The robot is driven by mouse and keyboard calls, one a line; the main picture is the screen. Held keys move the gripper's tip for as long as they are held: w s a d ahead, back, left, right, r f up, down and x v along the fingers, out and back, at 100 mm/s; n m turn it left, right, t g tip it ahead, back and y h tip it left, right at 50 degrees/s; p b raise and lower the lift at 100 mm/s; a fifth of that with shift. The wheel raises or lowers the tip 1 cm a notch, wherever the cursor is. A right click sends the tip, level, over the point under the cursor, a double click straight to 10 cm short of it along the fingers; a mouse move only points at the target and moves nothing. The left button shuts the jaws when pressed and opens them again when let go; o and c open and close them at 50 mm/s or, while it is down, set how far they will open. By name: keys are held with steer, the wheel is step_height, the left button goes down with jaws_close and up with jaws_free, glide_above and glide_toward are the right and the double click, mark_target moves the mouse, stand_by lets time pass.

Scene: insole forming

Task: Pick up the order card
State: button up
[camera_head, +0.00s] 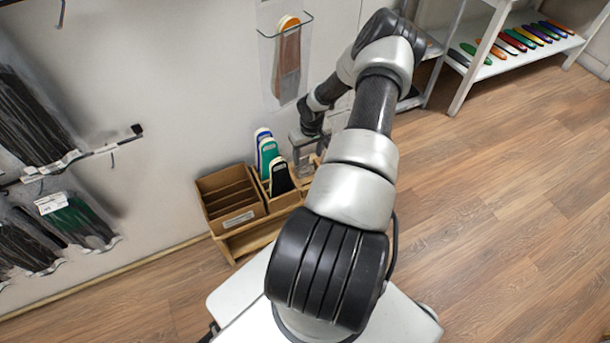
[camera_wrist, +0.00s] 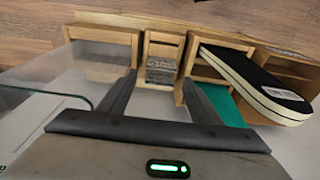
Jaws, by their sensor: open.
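I cannot clearly make out the order card. A small greyish item (camera_wrist: 161,69) with blurred marks stands in a narrow wooden slot in the wrist view; it may be the card, but I cannot tell. My gripper (camera_wrist: 161,92) is open, with one dark finger on each side of that slot and nothing held between them. In the head view my gripper (camera_head: 306,158) is at the right end of the wooden rack, close to the wall, and my arm hides part of that area.
A wooden box with dividers (camera_head: 229,198) and upright insoles (camera_head: 268,152) stand left of my gripper. A black insole (camera_wrist: 256,82) juts close to the right finger in the wrist view. A clear wall pocket (camera_head: 286,62) hangs above. Open floor (camera_head: 520,190) lies to the right.

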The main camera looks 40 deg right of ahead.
mark_target(307, 170)
step_height(307, 170, down, 7)
steer(key=b, duration=0.1)
steer(key=shift+w+r+b, duration=0.2)
steer(key=shift+w+b, duration=0.15)
steer(key=shift+a, duration=0.1)
steer(key=c, duration=1.1)
